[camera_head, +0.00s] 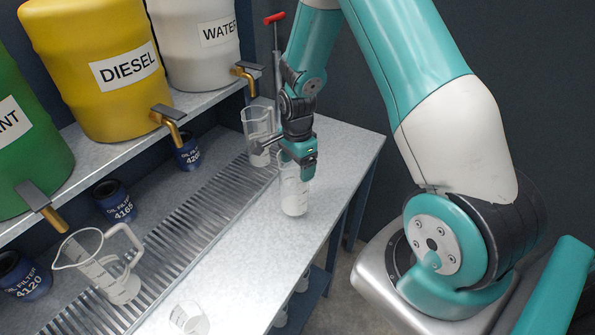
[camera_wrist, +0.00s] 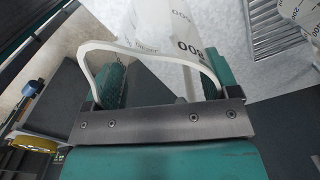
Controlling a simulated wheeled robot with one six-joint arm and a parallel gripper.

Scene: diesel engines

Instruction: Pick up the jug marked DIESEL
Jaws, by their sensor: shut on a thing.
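A clear measuring jug (camera_head: 294,197) is upright at the right part of the metal counter, below my gripper (camera_head: 297,164). In the wrist view the jug's wall (camera_wrist: 165,25) carries volume marks and small inverted lettering that looks like DIESEL but is too faint to be sure. My gripper (camera_wrist: 158,88) is shut on the jug's pale handle, which loops across the jaws. The jug's base looks to be at the counter top; I cannot tell whether it touches. The gripper hides part of the jug's rim in the head view.
Another jug (camera_head: 257,135) stands close behind, below the WATER drum (camera_head: 196,55). A jug (camera_head: 103,268) stands at the front left, and another (camera_head: 188,318) at the bottom edge. The yellow DIESEL drum (camera_head: 95,70) is on the shelf. Oil filters (camera_head: 115,202) line the back.

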